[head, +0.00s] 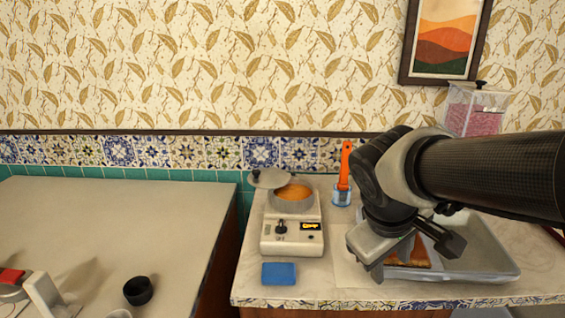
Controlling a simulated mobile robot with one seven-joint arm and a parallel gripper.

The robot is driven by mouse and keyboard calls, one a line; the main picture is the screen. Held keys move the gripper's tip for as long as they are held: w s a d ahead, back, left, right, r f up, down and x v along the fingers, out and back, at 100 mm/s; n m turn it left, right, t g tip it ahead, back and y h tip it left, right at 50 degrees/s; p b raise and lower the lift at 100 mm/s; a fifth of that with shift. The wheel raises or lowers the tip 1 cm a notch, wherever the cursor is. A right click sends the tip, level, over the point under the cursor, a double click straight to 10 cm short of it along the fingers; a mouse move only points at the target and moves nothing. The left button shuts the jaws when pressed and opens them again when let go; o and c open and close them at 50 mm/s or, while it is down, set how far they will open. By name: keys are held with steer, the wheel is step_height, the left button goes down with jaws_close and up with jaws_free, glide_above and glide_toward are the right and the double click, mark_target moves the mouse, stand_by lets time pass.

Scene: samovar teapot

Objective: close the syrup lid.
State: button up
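The syrup pot (291,206) is a small grey round pot with orange syrup in it, on top of a cream-coloured appliance (291,240) with a knob and a small display. Its grey lid (269,179) with a dark knob is open, standing off the pot's opening at the back left. My gripper (412,257) is to the right of the pot and apart from it, pointing down over the tray's left part. Its two fingers are spread wide, and I see nothing held between them.
A grey tray (485,262) with a brown piece (420,253) lies below my gripper. An orange-handled brush (345,165) stands in a small blue container right of the pot. A blue block (279,274) lies in front. A clear pink-filled container (472,115) stands behind my arm.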

steer(key=w+d+n+h, duration=0.1)
steer(key=w+n+h, duration=0.1)
steer(key=w+n, duration=0.15)
steer(key=n+t+y, duration=0.2)
steer(key=n+t, duration=1.2)
steer(key=n, duration=1.1)
glide_toward(255, 173)
steer(key=w, duration=0.3)
steer(key=w+d, duration=0.1)
steer(key=w, duration=0.3)
steer(key=w+d, duration=0.1)
steer(key=w, duration=0.3)
steer(key=shift+w+f+b, duration=0.1)
steer(key=shift+b, duration=0.25)
jaws_close()
